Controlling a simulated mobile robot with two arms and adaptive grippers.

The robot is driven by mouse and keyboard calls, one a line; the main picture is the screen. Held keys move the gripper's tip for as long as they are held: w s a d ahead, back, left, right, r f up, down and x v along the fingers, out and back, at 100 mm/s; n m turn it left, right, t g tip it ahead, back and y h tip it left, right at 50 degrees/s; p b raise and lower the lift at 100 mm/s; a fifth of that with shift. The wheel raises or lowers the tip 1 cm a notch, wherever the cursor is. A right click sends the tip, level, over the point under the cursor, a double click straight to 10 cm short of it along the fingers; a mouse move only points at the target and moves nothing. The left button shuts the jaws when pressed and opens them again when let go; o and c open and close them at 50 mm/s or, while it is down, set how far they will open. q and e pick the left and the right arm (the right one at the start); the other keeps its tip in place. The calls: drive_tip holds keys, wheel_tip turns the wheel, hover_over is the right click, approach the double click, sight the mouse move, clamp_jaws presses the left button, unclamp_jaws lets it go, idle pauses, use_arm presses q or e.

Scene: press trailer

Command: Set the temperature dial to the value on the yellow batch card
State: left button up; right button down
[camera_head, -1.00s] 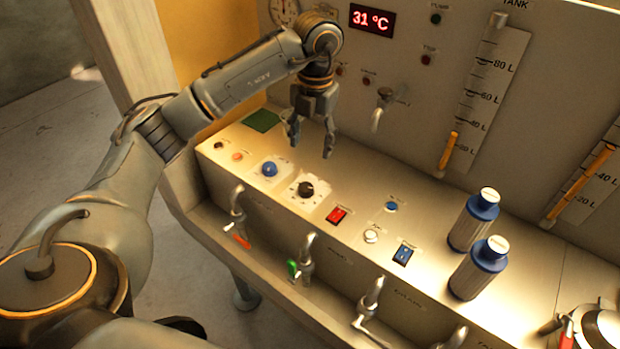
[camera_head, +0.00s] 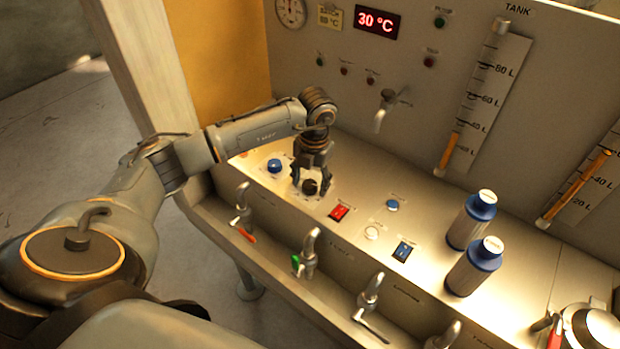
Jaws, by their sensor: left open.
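The black dial (camera_head: 310,187) sits on a white plate on the panel's sloping ledge. My left gripper (camera_head: 311,190) is open, pointing down, with its fingers on either side of the dial; I cannot tell whether they touch it. The dial's pointer and plate marks are mostly hidden or too small. The yellow batch card (camera_head: 330,16) is on the back wall beside the gauge; its writing is too small to read surely. The red-digit display (camera_head: 377,21) reads 30 °C. My right gripper is out of view.
A blue knob (camera_head: 275,166) is left of the dial and a red switch (camera_head: 339,212) right of it. Taps with red and green handles line the front below. A round gauge (camera_head: 291,12) is at the top.

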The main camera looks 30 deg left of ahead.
use_arm(q)
drive_tip(key=c, duration=1.2)
